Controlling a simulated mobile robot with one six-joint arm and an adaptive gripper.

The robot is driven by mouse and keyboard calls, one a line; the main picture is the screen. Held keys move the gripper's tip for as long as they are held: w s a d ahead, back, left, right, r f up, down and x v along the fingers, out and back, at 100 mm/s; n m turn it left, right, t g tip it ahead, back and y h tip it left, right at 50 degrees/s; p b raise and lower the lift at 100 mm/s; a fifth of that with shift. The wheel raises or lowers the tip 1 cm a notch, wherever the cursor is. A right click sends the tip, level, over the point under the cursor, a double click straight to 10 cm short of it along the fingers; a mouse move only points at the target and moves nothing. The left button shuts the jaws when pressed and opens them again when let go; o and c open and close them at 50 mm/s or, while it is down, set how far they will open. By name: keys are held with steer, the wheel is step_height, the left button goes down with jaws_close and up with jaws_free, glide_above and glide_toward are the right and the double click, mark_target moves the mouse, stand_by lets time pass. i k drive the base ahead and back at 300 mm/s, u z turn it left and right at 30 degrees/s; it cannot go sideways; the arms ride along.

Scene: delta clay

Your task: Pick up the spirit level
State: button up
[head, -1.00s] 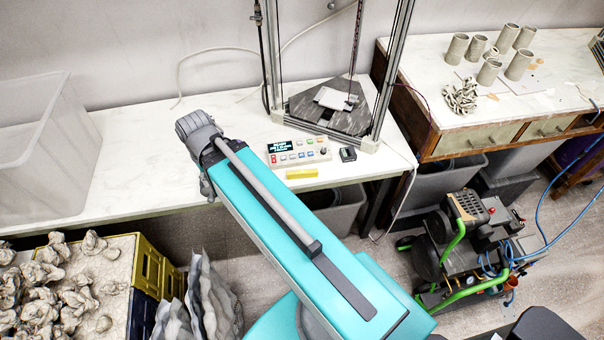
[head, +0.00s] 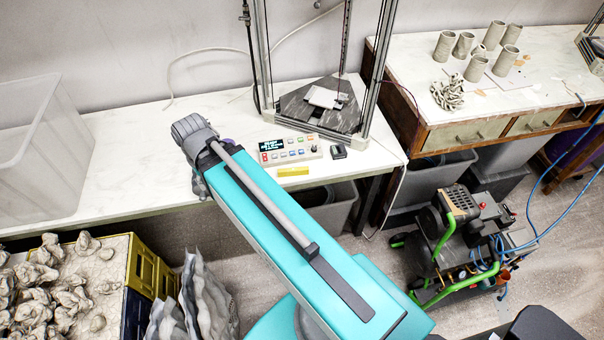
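A small yellow block (head: 293,170), which looks like the spirit level, lies on the white table near its front edge, just in front of a control box. My teal arm reaches up from the bottom of the head view toward the table. Its grey wrist end (head: 194,132) is over the table, left of the yellow block and apart from it. My gripper's fingers are hidden behind the arm, so I cannot see whether they are open or shut.
The control box (head: 290,149) with a small screen and buttons stands behind the yellow block. A small dark device (head: 338,151) lies to its right. A printer frame (head: 325,104) stands behind. A clear bin (head: 40,150) stands at the left. The table between bin and arm is clear.

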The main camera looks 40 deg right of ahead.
mark_target(288, 172)
steer(key=k, duration=1.9)
steer(key=z, duration=0.95)
steer(key=i, duration=1)
steer(key=u, duration=0.05)
